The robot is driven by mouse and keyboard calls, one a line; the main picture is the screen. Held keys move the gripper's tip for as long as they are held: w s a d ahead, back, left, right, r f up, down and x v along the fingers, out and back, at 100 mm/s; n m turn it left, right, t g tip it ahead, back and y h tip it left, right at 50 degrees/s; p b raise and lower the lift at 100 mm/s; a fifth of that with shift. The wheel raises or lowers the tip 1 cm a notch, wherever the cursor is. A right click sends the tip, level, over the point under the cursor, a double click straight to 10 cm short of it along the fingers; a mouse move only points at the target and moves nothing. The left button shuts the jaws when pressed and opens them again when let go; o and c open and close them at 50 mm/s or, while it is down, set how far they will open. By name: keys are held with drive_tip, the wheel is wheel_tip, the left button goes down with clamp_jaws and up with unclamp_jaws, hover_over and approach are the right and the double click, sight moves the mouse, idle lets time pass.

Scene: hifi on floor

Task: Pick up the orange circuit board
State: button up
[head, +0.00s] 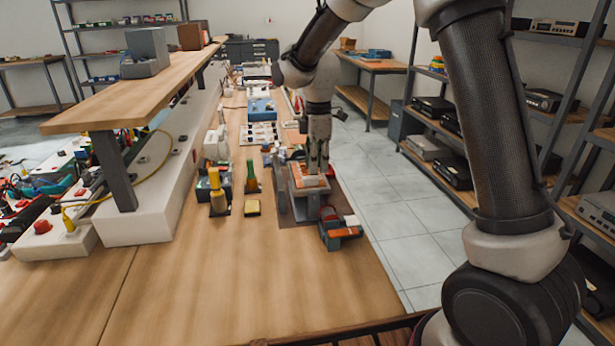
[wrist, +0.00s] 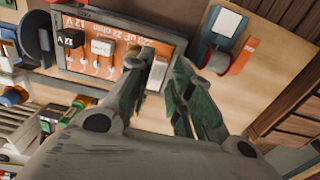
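The orange circuit board (wrist: 97,29) lies in a dark-rimmed holder in the wrist view, with white print, dark and pale blocks and white leads on its face. In the head view the orange board (head: 308,182) shows small in the holder near the bench's right edge. My gripper (head: 318,170) points down over the board there. In the wrist view my gripper (wrist: 172,66) has its fingers apart with a narrow gap, around the board's right end. The left finger covers part of that end. I cannot tell whether either finger touches it.
Yellow-handled tools (head: 217,185) and a small yellow block (head: 252,207) stand left of the holder. A raised wooden shelf (head: 140,95) runs along the left. The bench front (head: 220,290) is clear.

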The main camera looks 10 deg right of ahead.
sight(317, 176)
wheel_tip(317, 176, down, 4)
drive_tip(key=shift+r, duration=0.1)
drive_tip(key=shift+c, duration=0.2)
clamp_jaws()
wheel_tip(317, 176, up, 14)
idle(0.9)
